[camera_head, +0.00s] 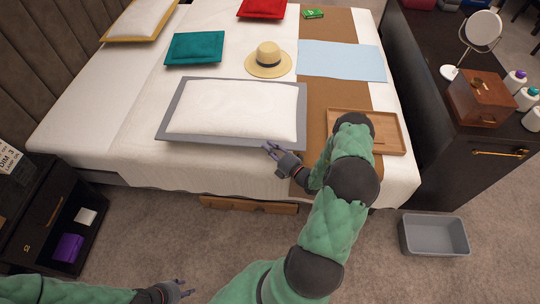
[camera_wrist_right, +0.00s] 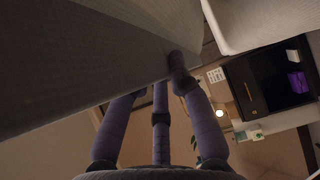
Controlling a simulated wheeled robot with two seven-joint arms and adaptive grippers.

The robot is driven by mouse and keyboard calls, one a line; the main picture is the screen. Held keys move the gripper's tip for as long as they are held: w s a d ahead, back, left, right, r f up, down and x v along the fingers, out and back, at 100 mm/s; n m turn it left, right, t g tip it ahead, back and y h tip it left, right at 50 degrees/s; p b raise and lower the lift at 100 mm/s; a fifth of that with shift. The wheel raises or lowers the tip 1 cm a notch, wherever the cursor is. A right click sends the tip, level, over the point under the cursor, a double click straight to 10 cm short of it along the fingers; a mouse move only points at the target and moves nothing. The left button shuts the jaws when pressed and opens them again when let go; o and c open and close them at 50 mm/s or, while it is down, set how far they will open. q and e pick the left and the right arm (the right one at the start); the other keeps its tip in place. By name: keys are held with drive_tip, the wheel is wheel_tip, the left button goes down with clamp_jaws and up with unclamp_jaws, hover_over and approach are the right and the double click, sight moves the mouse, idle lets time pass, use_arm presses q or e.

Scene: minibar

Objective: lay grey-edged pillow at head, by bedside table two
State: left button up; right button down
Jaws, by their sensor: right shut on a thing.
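The grey-edged pillow (camera_head: 232,108), white with a wide grey border, lies flat on the near side of the white bed (camera_head: 80,150). My right gripper (camera_head: 268,150) is shut on the pillow's near grey edge, toward its right corner. In the right wrist view, the fingers (camera_wrist_right: 160,85) meet the pillow's grey cloth (camera_wrist_right: 80,60). My left gripper (camera_head: 180,288) is low over the floor, its fingers apart and empty. A dark bedside table (camera_head: 38,215) stands at the left, beside the headboard (camera_head: 45,50); its number is not readable.
On the bed are a straw hat (camera_head: 268,60), a teal cushion (camera_head: 195,48), a red cushion (camera_head: 262,8), a yellow-edged pillow (camera_head: 140,18), a blue cloth (camera_head: 342,62) and a wooden tray (camera_head: 392,132). A grey bin (camera_head: 434,236) stands on the floor. The bed's near-left part is clear.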

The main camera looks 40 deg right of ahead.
drive_tip(key=shift+w+d+f, duration=0.4)
drive_tip(key=shift+f, duration=0.1)
drive_tip(key=shift+w+d+f+b, duration=0.15)
drive_tip(key=shift+f+b, duration=0.9)
drive_tip(key=shift+f, duration=0.8)
drive_tip(key=c, duration=1.1)
unclamp_jaws()
drive_tip(key=shift+c, duration=0.2)
